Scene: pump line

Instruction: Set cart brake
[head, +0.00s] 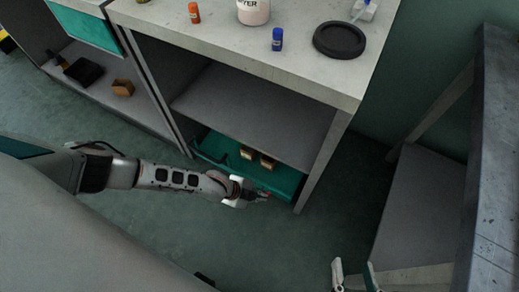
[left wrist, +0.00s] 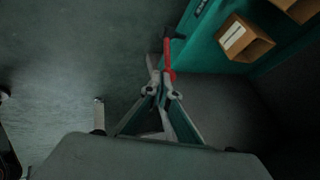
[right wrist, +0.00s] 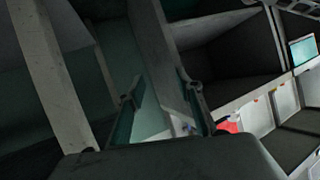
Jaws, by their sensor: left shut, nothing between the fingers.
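The teal cart (head: 228,158) stands low under the grey workbench, with small tan boxes on it. In the left wrist view its teal edge (left wrist: 199,45) runs along the upper right. A red lever (left wrist: 168,62), which looks like the brake pedal, sticks out beside that edge. My left gripper (head: 264,196) is at the cart's front edge, low near the floor. In the left wrist view its fingertips (left wrist: 162,92) are together just below the lever's red end; whether they touch it I cannot tell. My right gripper (head: 353,266) is open and empty, well to the right of the cart.
The workbench top (head: 300,75) holds a white jar (head: 253,12), a blue bottle (head: 277,39), an orange bottle (head: 194,12) and a black round dish (head: 340,39). A bench leg (head: 322,160) stands right of the cart. Another grey table (head: 497,180) is at the right. The floor (head: 150,235) in front is clear.

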